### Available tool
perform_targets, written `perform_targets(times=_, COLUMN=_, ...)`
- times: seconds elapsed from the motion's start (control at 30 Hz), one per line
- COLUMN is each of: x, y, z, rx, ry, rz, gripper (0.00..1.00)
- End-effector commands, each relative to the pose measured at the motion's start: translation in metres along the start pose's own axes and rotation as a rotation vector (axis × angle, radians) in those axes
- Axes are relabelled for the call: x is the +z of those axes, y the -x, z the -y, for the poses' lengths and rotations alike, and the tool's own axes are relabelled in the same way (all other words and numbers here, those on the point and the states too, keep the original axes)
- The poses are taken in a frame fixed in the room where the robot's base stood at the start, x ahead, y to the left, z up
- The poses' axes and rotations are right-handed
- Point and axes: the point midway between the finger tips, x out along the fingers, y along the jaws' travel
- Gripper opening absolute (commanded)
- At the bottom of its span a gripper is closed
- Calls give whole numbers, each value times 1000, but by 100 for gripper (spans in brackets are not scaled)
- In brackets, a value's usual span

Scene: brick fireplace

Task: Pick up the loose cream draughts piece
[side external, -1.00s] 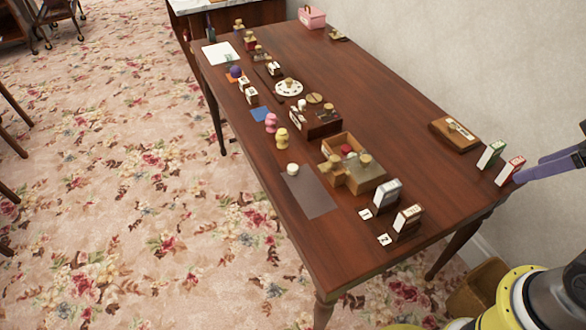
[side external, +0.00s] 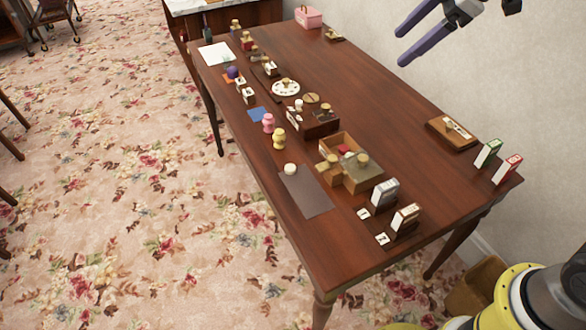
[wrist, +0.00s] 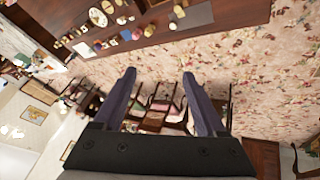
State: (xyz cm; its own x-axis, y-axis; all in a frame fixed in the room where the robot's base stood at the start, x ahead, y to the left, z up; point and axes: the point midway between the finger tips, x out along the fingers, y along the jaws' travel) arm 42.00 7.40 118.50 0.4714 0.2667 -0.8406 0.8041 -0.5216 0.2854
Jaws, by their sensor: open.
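A small round cream draughts piece (side external: 290,169) lies by the far end of a grey mat (side external: 308,194), near the table's left long edge. The piece also shows near the top of the wrist view (wrist: 179,11), beside the mat (wrist: 198,16). My gripper (side external: 401,48) is high at the upper right in the side view, well away from the piece. Its two purple fingers are apart with nothing between them, as the wrist view also shows (wrist: 159,74).
A wooden box (side external: 368,185) with a red piece inside stands right of the mat. Pink (side external: 268,123) and yellow (side external: 279,138) figures stand beyond the piece. Card boxes (side external: 385,193) stand at the near end. The table's right side is largely clear.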

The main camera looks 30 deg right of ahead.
Motion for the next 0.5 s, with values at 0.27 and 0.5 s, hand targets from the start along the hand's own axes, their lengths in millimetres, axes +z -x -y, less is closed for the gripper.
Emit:
perform_targets(times=0.27, x=-33, y=-124, z=-45, rx=-134, ry=148, rz=-17, gripper=74)
perform_targets(times=0.5, x=-27, y=-243, z=-45, rx=-259, ry=155, rz=1, gripper=74)
